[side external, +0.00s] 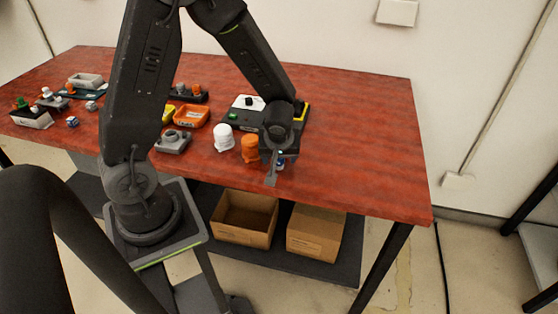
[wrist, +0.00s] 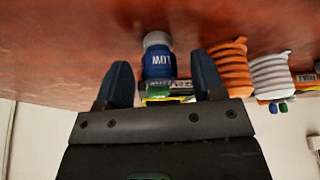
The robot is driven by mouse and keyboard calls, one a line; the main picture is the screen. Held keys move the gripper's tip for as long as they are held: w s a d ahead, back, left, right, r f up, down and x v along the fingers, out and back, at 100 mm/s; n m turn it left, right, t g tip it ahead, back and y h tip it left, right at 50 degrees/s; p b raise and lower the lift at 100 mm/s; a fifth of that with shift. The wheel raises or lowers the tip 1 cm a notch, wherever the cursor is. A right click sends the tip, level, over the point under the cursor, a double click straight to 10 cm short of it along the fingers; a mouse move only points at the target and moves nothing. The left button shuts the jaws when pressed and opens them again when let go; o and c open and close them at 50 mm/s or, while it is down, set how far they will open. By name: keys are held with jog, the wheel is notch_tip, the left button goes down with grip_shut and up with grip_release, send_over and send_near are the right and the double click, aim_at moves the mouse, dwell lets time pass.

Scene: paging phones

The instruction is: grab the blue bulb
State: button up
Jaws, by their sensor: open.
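The blue bulb (wrist: 158,65) has a pale grey end and white lettering, with a green part at its lower end in the wrist view. It lies between the two fingers of my gripper (wrist: 160,62), with a narrow gap to each finger. The fingers are open and do not appear to touch it. In the side view my gripper (side external: 275,168) is low over the front edge area of the red table. There only a small bit of the blue bulb (side external: 281,160) shows, mostly hidden by the gripper.
An orange bulb (wrist: 233,68) and a white bulb (wrist: 270,77) stand in a row beside the blue one. A black and white box (side external: 242,106) is behind them. The table's right side (side external: 360,150) is clear.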

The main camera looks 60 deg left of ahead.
jog(key=shift+c, duration=0.2)
jog(key=c, duration=1)
jog(key=shift+o, duration=0.2)
jog(key=shift+r, duration=0.15)
